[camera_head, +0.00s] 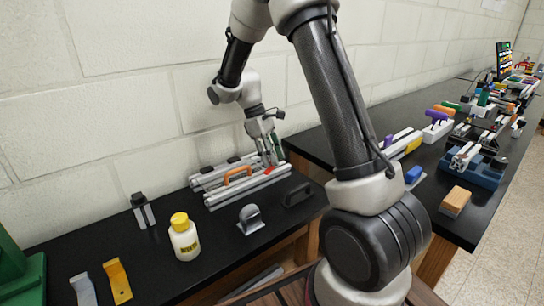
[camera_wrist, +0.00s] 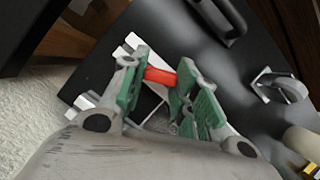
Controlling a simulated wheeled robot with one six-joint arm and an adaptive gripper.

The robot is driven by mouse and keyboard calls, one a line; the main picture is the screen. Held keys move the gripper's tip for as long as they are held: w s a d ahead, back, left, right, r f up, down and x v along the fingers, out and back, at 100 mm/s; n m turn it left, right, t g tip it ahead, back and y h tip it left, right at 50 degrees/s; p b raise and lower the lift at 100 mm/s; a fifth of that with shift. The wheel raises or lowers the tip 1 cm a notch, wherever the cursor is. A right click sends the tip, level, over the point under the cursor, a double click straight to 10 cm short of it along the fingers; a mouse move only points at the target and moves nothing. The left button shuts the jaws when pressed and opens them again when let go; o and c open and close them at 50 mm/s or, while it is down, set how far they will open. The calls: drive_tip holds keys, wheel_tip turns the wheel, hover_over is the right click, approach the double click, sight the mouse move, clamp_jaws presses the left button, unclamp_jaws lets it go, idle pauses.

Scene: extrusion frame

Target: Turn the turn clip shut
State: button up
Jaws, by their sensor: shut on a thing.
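The turn clip (camera_wrist: 160,76) is a small red bar, seen between my fingers in the wrist view. It sits at the right part of the aluminium extrusion frame (camera_head: 250,190), which lies on the black bench. My gripper (camera_head: 270,155) reaches down over the frame's right end. In the wrist view, the green-padded fingers of my gripper (camera_wrist: 157,72) stand on either side of the clip and are shut on it. The fingers hide part of the clip, and its exact angle to the frame is hard to tell.
An orange handle (camera_head: 238,175) stands on the frame left of my gripper. A black handle (camera_head: 298,195), a grey bracket (camera_head: 250,219) and a yellow-capped bottle (camera_head: 184,240) are in front. A dark block (camera_head: 142,209) stands at left. A second bench is at right.

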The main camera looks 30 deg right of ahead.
drive_tip(key=m+y, duration=0.1)
drive_tip(key=m, duration=0.4)
drive_tip(key=shift+w+d+g+y, duration=0.1)
drive_tip(key=shift+d+g+y, duration=0.05)
drive_tip(key=shift+g+y, duration=0.2)
drive_tip(key=shift+m, duration=0.3)
drive_tip(key=o, duration=1)
drive_tip(key=shift+r, duration=0.1)
wheel_tip(320, 180, up, 10)
drive_tip(key=shift+f, duration=0.1)
